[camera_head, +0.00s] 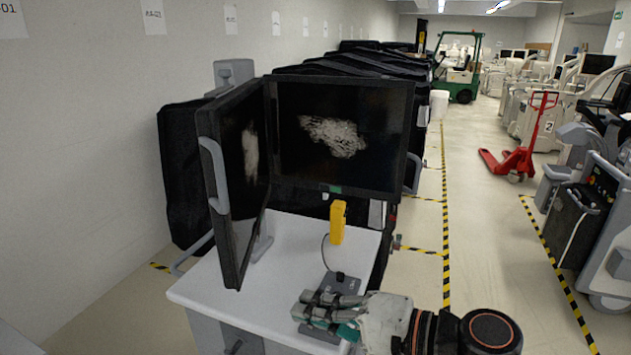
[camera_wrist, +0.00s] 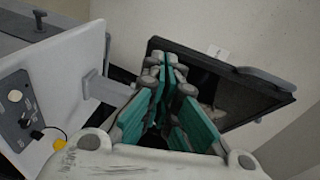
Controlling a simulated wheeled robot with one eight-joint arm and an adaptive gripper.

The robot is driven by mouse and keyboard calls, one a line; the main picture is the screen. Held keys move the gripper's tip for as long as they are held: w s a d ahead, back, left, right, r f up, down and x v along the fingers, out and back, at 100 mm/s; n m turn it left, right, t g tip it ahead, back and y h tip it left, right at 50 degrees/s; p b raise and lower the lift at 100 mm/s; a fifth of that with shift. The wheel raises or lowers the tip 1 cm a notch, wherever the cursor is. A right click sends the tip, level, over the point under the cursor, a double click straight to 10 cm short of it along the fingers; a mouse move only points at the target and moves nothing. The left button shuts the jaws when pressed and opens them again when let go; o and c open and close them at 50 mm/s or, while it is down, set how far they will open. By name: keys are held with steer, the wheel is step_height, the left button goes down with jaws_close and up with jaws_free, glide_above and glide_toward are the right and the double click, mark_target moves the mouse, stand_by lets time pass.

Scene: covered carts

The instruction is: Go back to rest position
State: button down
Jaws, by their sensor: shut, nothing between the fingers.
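My gripper (camera_head: 304,305) is in the lower middle of the head view, over the near edge of the white cart top (camera_head: 315,233). Its grey and teal fingers point left, are closed together and hold nothing. In the wrist view my gripper (camera_wrist: 163,66) shows its fingers meeting near the centre. I cannot tell whether it touches the dark control panel (camera_head: 342,283) beside it on the cart.
Two black monitors (camera_head: 340,136) stand on the cart. A yellow handheld piece (camera_head: 338,222) with a thin cable shows in front of them. Black-covered carts (camera_head: 183,178) line the wall. A red pallet jack (camera_head: 520,160) stands in the aisle; the floor (camera_head: 485,235) right of the cart is clear.

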steer(key=d+f+n+h+b, duration=0.1)
steer(key=d+f+h+b, duration=0.25)
steer(key=f, duration=0.35)
steer(key=s+d+f+n+h+b, duration=0.1)
steer(key=d+f+h+b, duration=0.2)
steer(key=d, duration=0.5)
steer(key=s+d+f+n+h+b, duration=0.2)
steer(key=d+f+h, duration=0.3)
steer(key=d+h, duration=0.3)
steer(key=shift+s+d+f+b, duration=0.15)
steer(key=shift+s+d+b, duration=0.2)
steer(key=shift+d, duration=0.45)
steer(key=shift+w, duration=0.1)
